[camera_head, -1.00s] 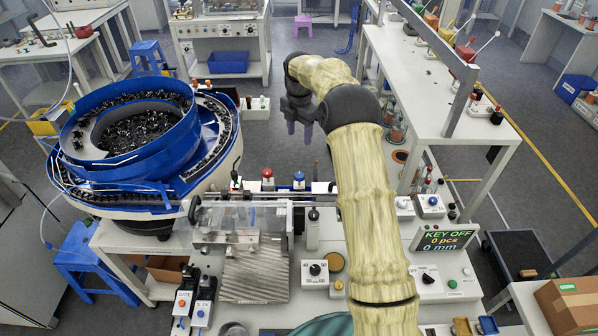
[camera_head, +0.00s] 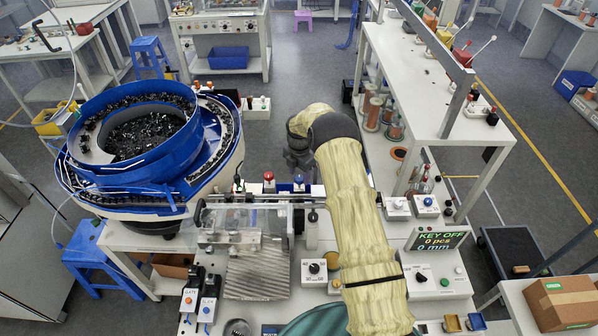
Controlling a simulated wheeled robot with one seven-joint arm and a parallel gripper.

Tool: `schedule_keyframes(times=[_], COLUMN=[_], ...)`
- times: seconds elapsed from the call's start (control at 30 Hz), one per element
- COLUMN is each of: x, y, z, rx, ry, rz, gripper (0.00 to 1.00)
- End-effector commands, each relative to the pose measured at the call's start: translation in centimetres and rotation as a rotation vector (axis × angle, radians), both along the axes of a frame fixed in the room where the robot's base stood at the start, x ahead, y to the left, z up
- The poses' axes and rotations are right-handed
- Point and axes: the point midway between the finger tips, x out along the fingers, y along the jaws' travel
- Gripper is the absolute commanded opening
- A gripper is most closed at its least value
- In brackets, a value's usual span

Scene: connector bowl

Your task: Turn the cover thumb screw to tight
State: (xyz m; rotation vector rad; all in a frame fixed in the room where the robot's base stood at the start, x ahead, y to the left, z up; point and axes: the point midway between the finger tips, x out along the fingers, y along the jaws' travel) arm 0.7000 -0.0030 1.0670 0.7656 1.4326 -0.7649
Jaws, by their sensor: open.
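The clear cover (camera_head: 243,216) lies over the track mechanism at the front middle of the bench. A small dark upright knob (camera_head: 313,216) stands just right of the cover; it looks like the thumb screw, but its turn position is too small to tell. My gripper (camera_head: 298,168) is open and points down behind the bench's red and blue buttons, beyond the cover and knob and apart from them. It is small and dark against the floor, and my forearm hides part of the area to its right.
A blue bowl feeder (camera_head: 145,165) full of black parts stands at left. A dial box (camera_head: 314,268) sits in front of the knob.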

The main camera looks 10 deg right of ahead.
Motion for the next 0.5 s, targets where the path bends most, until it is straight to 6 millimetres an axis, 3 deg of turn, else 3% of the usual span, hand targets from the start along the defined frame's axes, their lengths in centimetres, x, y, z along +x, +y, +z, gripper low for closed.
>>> schedule_keyframes(times=[0.4,0.43,0.5], x=[0.00,0.00,0.00], y=[-0.02,-0.02,-0.02], z=[-1.17,-1.16,-1.16], rx=[-0.001,-0.001,-0.001], ry=[-0.001,-0.001,-0.001], rz=[0.000,0.000,0.000], gripper=[0.52,0.50,0.37])
